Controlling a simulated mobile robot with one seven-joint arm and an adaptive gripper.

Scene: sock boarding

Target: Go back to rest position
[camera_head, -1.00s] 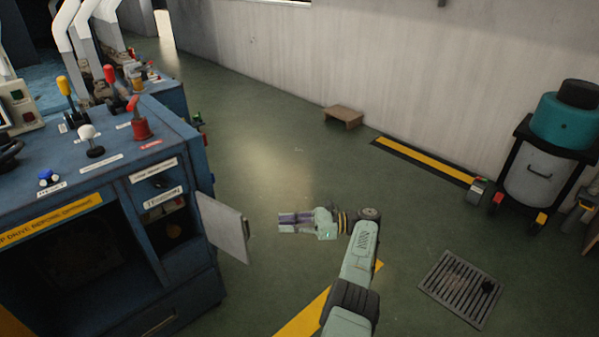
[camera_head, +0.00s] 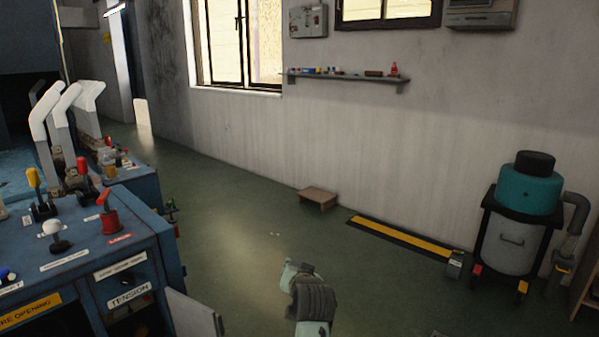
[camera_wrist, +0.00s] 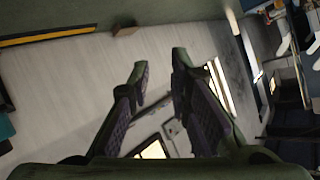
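My gripper shows in the wrist view (camera_wrist: 160,72), with its two dark, purple-padded fingers apart and nothing between them. Behind the fingers are the wall and windows, seen tilted. In the head view, only part of my arm shows at the bottom centre, and the fingers cannot be made out there. The gripper touches nothing that I can see.
The blue machine (camera_head: 85,262) with levers stands at the left, its small panel door (camera_head: 192,315) open. A teal and grey vacuum (camera_head: 518,220) stands at the right. A low wooden step (camera_head: 318,197) sits by the wall. The green floor (camera_head: 250,230) between is clear.

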